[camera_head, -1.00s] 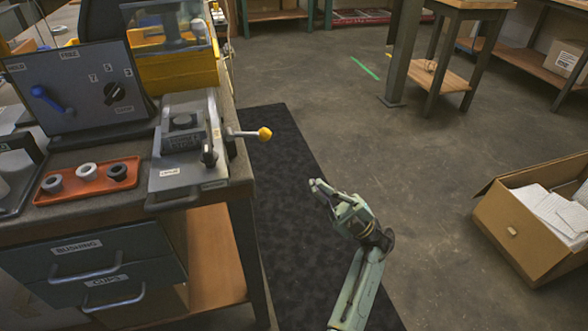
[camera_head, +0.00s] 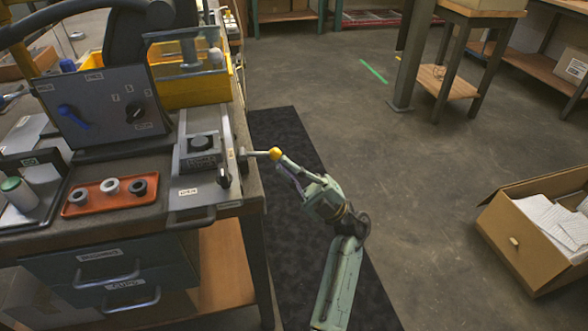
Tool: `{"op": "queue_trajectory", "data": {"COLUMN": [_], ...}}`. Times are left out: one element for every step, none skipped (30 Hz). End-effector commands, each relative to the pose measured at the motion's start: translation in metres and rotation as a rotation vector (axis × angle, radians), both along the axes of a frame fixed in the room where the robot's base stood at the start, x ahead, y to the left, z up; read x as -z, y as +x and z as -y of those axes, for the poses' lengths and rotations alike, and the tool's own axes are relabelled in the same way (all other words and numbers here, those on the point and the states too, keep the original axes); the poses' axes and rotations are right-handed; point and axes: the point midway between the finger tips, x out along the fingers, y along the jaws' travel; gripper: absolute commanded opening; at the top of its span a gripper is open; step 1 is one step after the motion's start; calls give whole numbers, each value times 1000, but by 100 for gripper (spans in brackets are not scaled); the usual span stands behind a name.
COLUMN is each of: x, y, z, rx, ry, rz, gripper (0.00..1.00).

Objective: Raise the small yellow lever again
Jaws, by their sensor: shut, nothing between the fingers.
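The small lever (camera_head: 258,153) sticks out to the right from the side of the grey fixture (camera_head: 210,140) at the bench edge. Its round yellow knob (camera_head: 275,154) is at the outer end, and the lever looks about level. My gripper (camera_head: 283,162) is shut and empty, reaching up from the lower right. Its fingertips are right at the knob, just below and to its right. I cannot tell whether they touch it.
A panel with a blue lever (camera_head: 74,116) and a dark dial (camera_head: 136,113) stands behind an orange tray (camera_head: 88,208) holding several bushings. A yellow bin (camera_head: 190,92) is behind the fixture. A cardboard box (camera_head: 520,250) lies at right. Floor around my arm is clear.

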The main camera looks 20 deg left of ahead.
Motion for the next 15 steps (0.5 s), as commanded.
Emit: {"op": "queue_trajectory", "data": {"x": [0,0,0,0,1,0,0,0,0,0,-1,-1,-2,-3,-4], "y": [0,0,0,0,0,0,0,0,0,1,1,1,1,1,2], "z": [0,0,0,0,0,0,0,0,0,1,1,1,2,2,2], "rx": [0,0,0,0,0,0,0,0,1,1,1,2,2,2,1], "ry": [0,0,0,0,0,0,-1,-2,-4,-6,-11,-18,-24,-30,-36], "rz": [0,0,0,0,0,0,0,2,3,5,8,14,18,22,26], "gripper": [0,0,0,0,0,0,0,0,0,0,0,0,0,0,0]}}
